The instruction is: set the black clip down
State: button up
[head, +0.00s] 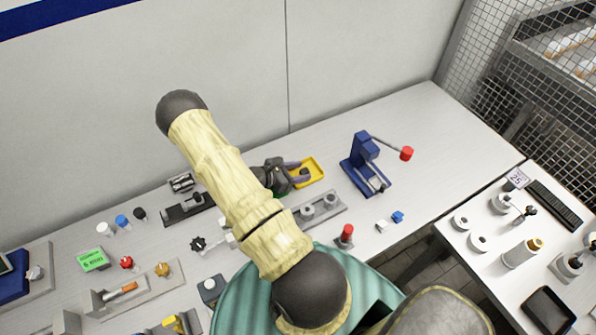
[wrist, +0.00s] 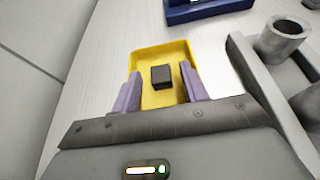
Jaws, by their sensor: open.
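The black clip (wrist: 161,76) shows in the wrist view as a small dark block inside the yellow tray (wrist: 148,57). It lies between my two purple fingers, with a gap on each side. My gripper (wrist: 160,92) is open, its fingertips over the near part of the tray. In the head view my gripper (head: 300,172) is at the left side of the yellow tray (head: 318,172), on the table near the wall. The clip shows there only as a small dark spot, partly hidden by the fingers.
A blue press (head: 364,165) with a red-knobbed lever stands right of the tray. A grey fixture with round cups (head: 307,212) is close in front of my gripper. The wall is just behind. The table's far right part is clear.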

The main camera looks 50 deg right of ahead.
jog(key=shift+r, duration=0.25)
jog(key=b+v, duration=0.2)
jog(key=v, duration=1)
jog(key=shift+s+f, duration=0.1)
jog(key=shift+f, duration=0.05)
jog(key=s+a+r+m+t+y, duration=0.3)
jog(key=a+r+m+y, duration=0.3)
jog(key=a+r, duration=0.3)
jog(key=s+a+r+m+t+y, duration=0.3)
jog(key=a+r+m+y, duration=0.3)
jog(key=a, duration=0.5)
notch_tip(320, 180, up, 3)
jog(key=shift+a+m+t+y, duration=0.25)
jog(key=shift+m+t+y, duration=0.15)
jog(key=shift+m, duration=0.8)
